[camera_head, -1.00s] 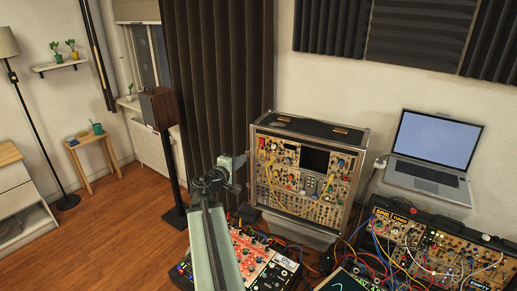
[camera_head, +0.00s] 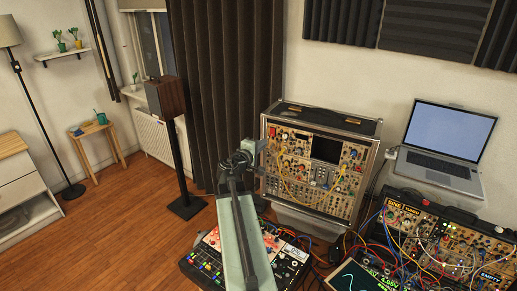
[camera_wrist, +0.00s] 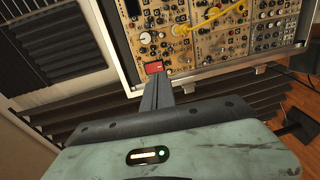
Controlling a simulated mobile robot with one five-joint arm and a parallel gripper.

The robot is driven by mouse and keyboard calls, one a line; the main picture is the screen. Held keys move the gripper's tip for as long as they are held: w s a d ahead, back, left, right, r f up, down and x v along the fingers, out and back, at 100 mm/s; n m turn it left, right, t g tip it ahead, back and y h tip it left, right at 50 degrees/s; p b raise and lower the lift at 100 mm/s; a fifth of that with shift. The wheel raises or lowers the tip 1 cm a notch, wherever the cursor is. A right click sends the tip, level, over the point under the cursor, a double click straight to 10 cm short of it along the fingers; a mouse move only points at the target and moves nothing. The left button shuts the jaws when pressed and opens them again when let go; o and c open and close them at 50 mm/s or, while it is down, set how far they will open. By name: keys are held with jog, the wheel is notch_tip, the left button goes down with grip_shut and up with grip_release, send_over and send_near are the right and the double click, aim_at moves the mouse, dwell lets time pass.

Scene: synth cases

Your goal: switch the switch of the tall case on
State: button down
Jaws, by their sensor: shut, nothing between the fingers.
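The tall case (camera_head: 268,185) is a metal-framed upright rack full of beige modules, a dark screen and yellow cables. In the wrist view its panel (camera_wrist: 205,55) fills the upper middle. A small red switch (camera_wrist: 154,67) sits near the panel's edge there, just beyond my fingertips. My gripper (camera_wrist: 160,82) is shut and empty, pointing at the red switch; I cannot tell whether it touches it. Which way the switch is set is too small to tell.
A low synth with red and white panels (camera_head: 285,262) and many cables lies below my arm. A second modular case (camera_head: 440,235) and a laptop (camera_head: 447,142) are at the right. A speaker on a stand (camera_head: 166,97) and dark curtain (camera_head: 225,90) are behind at left.

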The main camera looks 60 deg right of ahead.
aim_at(272, 135)
jog(key=d, duration=0.4)
jog(key=w+d+f, duration=0.1)
jog(key=d, duration=0.2)
jog(key=shift+w+d+b, duration=0.1)
jog(key=shift+b, duration=0.3)
